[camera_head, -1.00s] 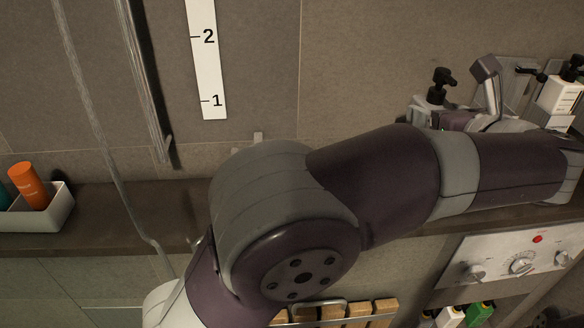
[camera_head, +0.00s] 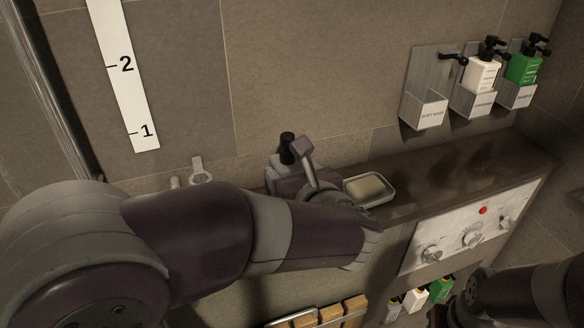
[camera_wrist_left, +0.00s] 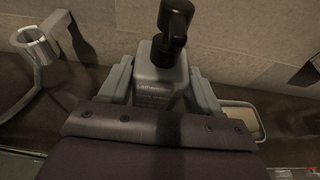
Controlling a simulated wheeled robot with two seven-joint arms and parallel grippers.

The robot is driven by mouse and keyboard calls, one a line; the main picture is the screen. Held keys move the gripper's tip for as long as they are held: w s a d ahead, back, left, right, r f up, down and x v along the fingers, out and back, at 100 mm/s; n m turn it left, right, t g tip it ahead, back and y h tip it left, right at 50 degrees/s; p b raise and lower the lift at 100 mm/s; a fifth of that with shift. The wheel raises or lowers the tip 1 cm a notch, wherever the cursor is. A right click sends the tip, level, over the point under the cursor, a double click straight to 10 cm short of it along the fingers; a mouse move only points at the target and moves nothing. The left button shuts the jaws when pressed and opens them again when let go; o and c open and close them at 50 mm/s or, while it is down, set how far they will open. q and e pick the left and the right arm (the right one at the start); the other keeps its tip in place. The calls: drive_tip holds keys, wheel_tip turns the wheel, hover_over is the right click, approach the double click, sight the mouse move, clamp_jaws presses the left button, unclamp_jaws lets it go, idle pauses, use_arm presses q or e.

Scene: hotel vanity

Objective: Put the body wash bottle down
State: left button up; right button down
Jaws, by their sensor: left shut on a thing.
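The body wash bottle has a black pump (camera_head: 287,148); its body is largely hidden by my gripper in the head view. In the left wrist view the greyish bottle (camera_wrist_left: 158,78) is upright between the fingers. My left gripper (camera_wrist_left: 160,92) is shut on it. In the head view my left gripper (camera_head: 290,180) is at the back of the dark ledge (camera_head: 470,172), close to the wall and left of the soap dish. I cannot tell whether the bottle's base touches the ledge. The wall holder lettered body wash (camera_head: 424,112) is empty.
A soap dish with pale soap (camera_head: 367,187) sits just right of my gripper. A white bottle (camera_head: 482,73) and a green bottle (camera_head: 523,66) stand in wall holders. A ring-shaped wall bracket (camera_head: 201,172) is to the left. The ledge right of the dish is clear.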

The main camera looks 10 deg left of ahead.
use_arm(q)
drive_tip(key=shift+w+a+f, duration=0.1)
drive_tip(key=shift+f+b, duration=0.3)
drive_tip(key=shift+b, duration=0.2)
drive_tip(key=o, duration=1.1)
drive_tip(key=shift+c, duration=0.2)
drive_tip(key=shift+r, duration=0.1)
drive_tip(key=shift+r+p, duration=0.45)
drive_tip(key=shift+p, duration=0.2)
drive_tip(key=b+v, duration=0.2)
drive_tip(key=v, duration=1)
